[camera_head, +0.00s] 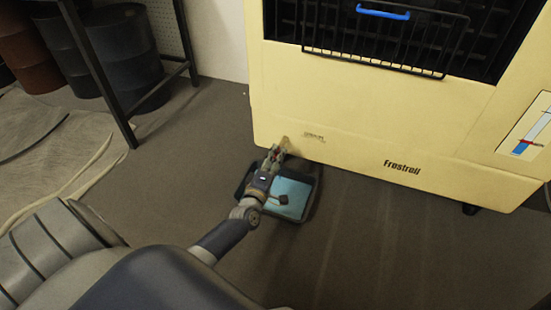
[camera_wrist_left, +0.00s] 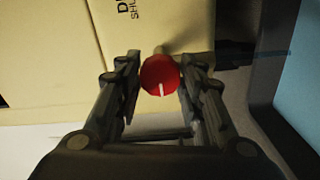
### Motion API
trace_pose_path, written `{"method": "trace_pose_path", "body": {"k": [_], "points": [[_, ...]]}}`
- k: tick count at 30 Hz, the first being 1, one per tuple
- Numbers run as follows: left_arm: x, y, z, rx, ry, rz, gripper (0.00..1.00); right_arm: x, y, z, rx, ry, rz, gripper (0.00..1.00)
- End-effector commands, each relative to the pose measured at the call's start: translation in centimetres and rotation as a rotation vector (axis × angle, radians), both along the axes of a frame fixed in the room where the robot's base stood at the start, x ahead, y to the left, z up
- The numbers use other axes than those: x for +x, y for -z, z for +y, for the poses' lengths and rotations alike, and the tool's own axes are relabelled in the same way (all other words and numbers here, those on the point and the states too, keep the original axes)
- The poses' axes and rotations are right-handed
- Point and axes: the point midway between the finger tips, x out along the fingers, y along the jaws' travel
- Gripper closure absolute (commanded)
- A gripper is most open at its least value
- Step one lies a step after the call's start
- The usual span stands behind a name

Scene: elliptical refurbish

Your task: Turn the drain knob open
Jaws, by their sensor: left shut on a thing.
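The drain knob (camera_wrist_left: 160,75) is a round red knob with a white pointer mark, seen in the left wrist view on the cream front of the machine. The pointer mark points down in that view. My left gripper (camera_wrist_left: 160,85) is shut on the knob, with one finger on each side of it. In the head view my left gripper (camera_head: 278,152) reaches the lower edge of the cream machine (camera_head: 350,130), and the knob is hidden there behind the gripper. My right gripper is not in view.
A dark tray with a light blue inside (camera_head: 296,194) sits on the floor under my left gripper. Dark barrels (camera_head: 125,45) and a black metal stand (camera_head: 95,60) are at the upper left. The grey floor at the lower right is clear.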

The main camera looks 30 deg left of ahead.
Motion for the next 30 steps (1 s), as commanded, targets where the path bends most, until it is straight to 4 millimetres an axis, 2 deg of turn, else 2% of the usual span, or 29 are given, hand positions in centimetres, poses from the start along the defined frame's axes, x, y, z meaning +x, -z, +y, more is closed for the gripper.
{"method": "trace_pose_path", "body": {"k": [14,15,17,26,30], "points": [[0.0,0.0,0.07,-0.014,-0.001,-0.002,0.88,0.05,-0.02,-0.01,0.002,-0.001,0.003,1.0],[0.0,0.01,0.08,-0.014,-0.001,-0.002,0.55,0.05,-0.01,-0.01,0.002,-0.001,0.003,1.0],[0.0,0.01,0.07,-0.014,-0.001,-0.002,0.44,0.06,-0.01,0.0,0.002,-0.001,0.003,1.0],[-0.02,0.01,0.02,-0.012,0.0,-0.003,0.44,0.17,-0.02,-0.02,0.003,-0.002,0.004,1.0],[-0.87,0.13,-0.21,-0.012,0.001,-0.001,0.44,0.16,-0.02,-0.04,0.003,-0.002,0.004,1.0]]}}
